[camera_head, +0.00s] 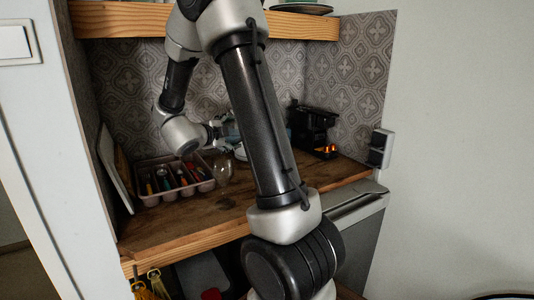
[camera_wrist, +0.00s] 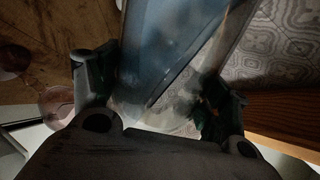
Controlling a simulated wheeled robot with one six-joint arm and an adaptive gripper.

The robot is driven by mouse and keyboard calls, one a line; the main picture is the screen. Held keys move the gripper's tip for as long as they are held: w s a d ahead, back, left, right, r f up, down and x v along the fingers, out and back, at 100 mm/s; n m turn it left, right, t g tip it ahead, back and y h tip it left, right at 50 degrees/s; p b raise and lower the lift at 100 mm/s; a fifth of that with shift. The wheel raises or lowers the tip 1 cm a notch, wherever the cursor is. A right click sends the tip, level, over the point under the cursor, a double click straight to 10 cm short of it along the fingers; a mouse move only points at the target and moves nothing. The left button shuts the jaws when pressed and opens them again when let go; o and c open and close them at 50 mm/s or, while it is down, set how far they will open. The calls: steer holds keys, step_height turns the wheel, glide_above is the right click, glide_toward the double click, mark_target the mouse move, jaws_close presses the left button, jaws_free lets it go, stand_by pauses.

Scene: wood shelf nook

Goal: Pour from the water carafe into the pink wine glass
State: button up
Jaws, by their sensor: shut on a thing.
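My gripper (camera_wrist: 158,92) is shut on the water carafe (camera_wrist: 165,50), a clear bluish vessel between the two fingers in the wrist view. The carafe looks tilted against the tiled wall, but its mouth and water level cannot be made out. In the head view my gripper (camera_head: 219,131) is small and partly hidden behind my arm, above the back of the counter. A pinkish round glass (camera_wrist: 56,102) shows left of the left finger in the wrist view, apart from the carafe; it may be the pink wine glass. A clear glass (camera_head: 223,170) stands below my gripper in the head view.
A cutlery tray (camera_head: 150,200) with several utensils sits left on the wooden counter (camera_head: 195,227). A black coffee machine (camera_head: 313,128) stands at the back right. A shelf (camera_head: 300,25) runs overhead, and a white board (camera_head: 113,165) leans at the left.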

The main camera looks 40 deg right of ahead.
steer(key=shift+s+d+r+m+p, duration=0.2)
steer(key=shift+s+m+p, duration=0.15)
steer(key=shift+m+p, duration=0.15)
stand_by(2.2)
